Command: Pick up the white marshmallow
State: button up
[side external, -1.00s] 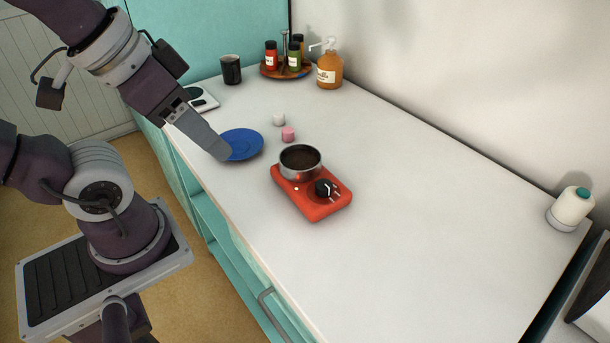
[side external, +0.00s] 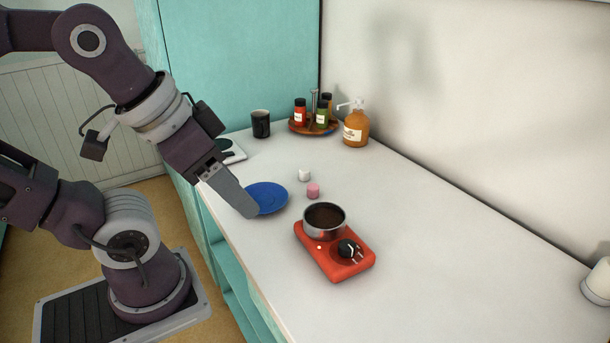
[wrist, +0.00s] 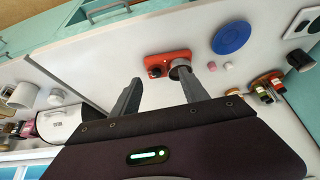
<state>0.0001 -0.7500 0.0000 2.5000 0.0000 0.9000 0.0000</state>
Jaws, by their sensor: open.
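The white marshmallow (side external: 304,175) stands on the white counter, just behind a pink marshmallow (side external: 313,191) and clear of it. In the wrist view the white one (wrist: 228,65) is small, to the right of the pink one (wrist: 212,66). My gripper (side external: 250,212) points down toward the counter and appears over the near-left edge of the blue plate (side external: 272,196); I cannot tell its height. In the wrist view its fingers (wrist: 160,92) are spread apart with nothing between them. Both marshmallows lie outside the fingers there, beyond the right one.
A red hot plate (side external: 332,262) with a dark-filled pot (side external: 325,220) stands close in front of the pink marshmallow. A black cup (side external: 261,125), a spice tray (side external: 314,128) and an orange pump bottle (side external: 355,128) stand at the back. The counter right of the marshmallows is clear.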

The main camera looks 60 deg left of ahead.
jog(key=shift+o, duration=0.2)
jog(key=m+g, duration=0.5)
jog(key=m, duration=1.2)
send_over(304, 169)
jog(key=s, duration=0.1)
jog(key=f, duration=1.3)
jog(key=shift+d+f, duration=0.3)
jog(key=shift+f, duration=0.1)
jog(key=f, duration=0.5)
jog(key=w+f, duration=0.1)
jog(key=f, duration=0.1)
jog(key=shift+a+f, duration=0.25)
jog(key=shift+f, duration=0.15)
grip_shut()
